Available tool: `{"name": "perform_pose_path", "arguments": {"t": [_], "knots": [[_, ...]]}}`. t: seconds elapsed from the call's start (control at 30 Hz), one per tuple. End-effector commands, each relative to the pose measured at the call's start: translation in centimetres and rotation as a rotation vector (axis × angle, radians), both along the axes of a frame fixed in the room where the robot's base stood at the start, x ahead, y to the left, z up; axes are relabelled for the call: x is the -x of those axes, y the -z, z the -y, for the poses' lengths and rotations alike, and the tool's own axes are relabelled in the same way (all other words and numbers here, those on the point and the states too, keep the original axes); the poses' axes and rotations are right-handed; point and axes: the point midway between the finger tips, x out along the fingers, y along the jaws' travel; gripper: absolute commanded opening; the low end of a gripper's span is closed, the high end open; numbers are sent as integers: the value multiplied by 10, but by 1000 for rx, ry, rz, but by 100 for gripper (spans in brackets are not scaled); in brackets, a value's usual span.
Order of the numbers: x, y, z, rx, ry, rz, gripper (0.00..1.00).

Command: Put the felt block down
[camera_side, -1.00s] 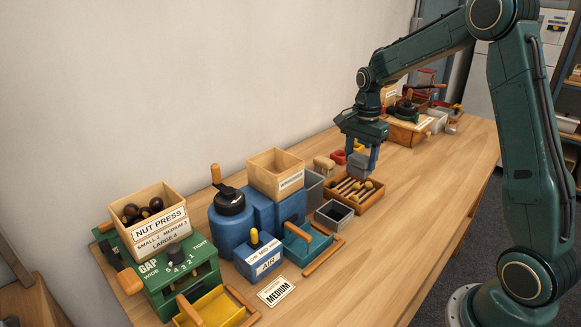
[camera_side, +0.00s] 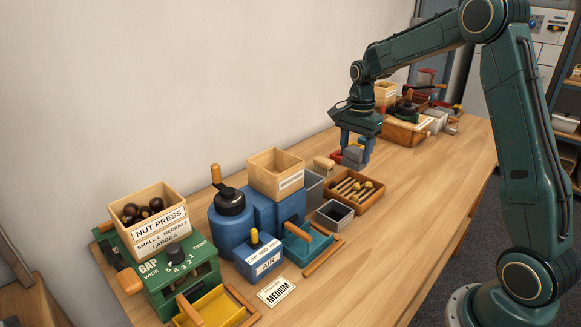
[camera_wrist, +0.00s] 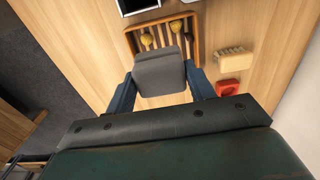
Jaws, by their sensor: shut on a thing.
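The grey felt block (camera_side: 354,155) is between the blue fingers of my gripper (camera_side: 355,152), which is shut on it. In the side view the block is just behind the wooden tray of tools (camera_side: 372,204), near the red item. The block (camera_wrist: 160,72) also shows in the wrist view, between the two fingers (camera_wrist: 161,84), overlapping the near edge of the tool tray (camera_wrist: 198,58). I cannot tell whether its underside touches the table.
A wooden brush (camera_side: 324,165) and a red item (camera_side: 336,157) lie beside the tool tray. A small grey bin (camera_side: 334,215) stands in front of the tray. The blue machine (camera_side: 262,212) and green nut press (camera_side: 180,275) stand at left. Bare table (camera_side: 420,190) lies to the right.

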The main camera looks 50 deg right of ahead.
Motion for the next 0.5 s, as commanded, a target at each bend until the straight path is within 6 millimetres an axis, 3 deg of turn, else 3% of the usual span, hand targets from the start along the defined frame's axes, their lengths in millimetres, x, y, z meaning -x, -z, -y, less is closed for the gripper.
{"name": "perform_pose_path", "arguments": {"t": [0.5], "knots": [[-75, -35, 5, 1, 0, 2, 15]]}}
